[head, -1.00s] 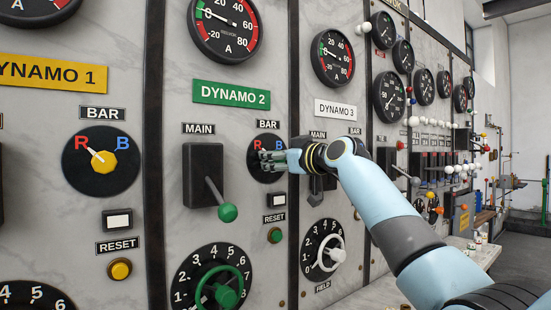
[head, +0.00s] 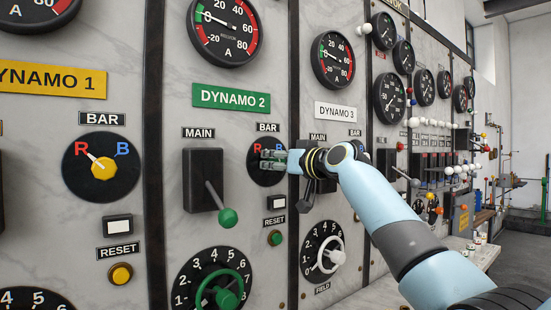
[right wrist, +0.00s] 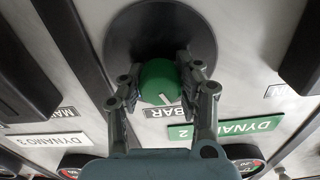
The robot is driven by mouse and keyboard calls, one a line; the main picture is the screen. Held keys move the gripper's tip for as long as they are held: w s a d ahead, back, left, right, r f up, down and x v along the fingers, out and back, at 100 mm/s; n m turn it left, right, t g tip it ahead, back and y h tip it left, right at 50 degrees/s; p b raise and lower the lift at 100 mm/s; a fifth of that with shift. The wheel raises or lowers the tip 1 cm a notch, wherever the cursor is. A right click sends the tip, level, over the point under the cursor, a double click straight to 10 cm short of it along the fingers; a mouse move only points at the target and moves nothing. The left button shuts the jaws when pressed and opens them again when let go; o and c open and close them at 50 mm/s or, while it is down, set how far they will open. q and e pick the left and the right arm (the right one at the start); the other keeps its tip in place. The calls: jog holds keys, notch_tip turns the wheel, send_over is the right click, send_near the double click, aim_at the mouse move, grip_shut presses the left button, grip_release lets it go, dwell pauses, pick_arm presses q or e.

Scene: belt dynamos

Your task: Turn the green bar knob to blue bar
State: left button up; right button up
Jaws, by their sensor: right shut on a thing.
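The green bar knob (right wrist: 158,84) sits on a round black dial (head: 258,178) under the BAR label of DYNAMO 2. In the right wrist view it is between the two fingers of my right gripper (right wrist: 160,88), which are shut on it from both sides. A short white mark on the knob's face points towards the BAR label (right wrist: 163,113), slightly aslant. In the head view my right gripper (head: 273,160) covers the knob and much of the dial; a red R and part of a blue B show above. My left gripper is not in view.
The MAIN lever (head: 228,217) with its green ball stands left of the dial. A green reset button (head: 275,238) is below it, with a green handwheel (head: 226,298) lower left. The DYNAMO 1 bar knob (head: 102,165) is yellow. The DYNAMO 3 switch is close under my right wrist.

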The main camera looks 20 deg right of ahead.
jog(key=m+p, duration=0.3)
jog(key=m, duration=0.3)
jog(key=shift+d+r+m, duration=0.1)
jog(key=shift+m, duration=0.2)
jog(key=m+p, duration=0.2)
jog(key=m, duration=0.2)
jog(key=shift+p, duration=0.3)
jog(key=shift+f+m+p, duration=0.2)
jog(key=shift+m+p, duration=0.5)
jog(key=shift+m, duration=0.9)
jog(key=o, duration=1.2)
jog(key=shift+d, duration=0.1)
jog(key=shift+s, duration=0.1)
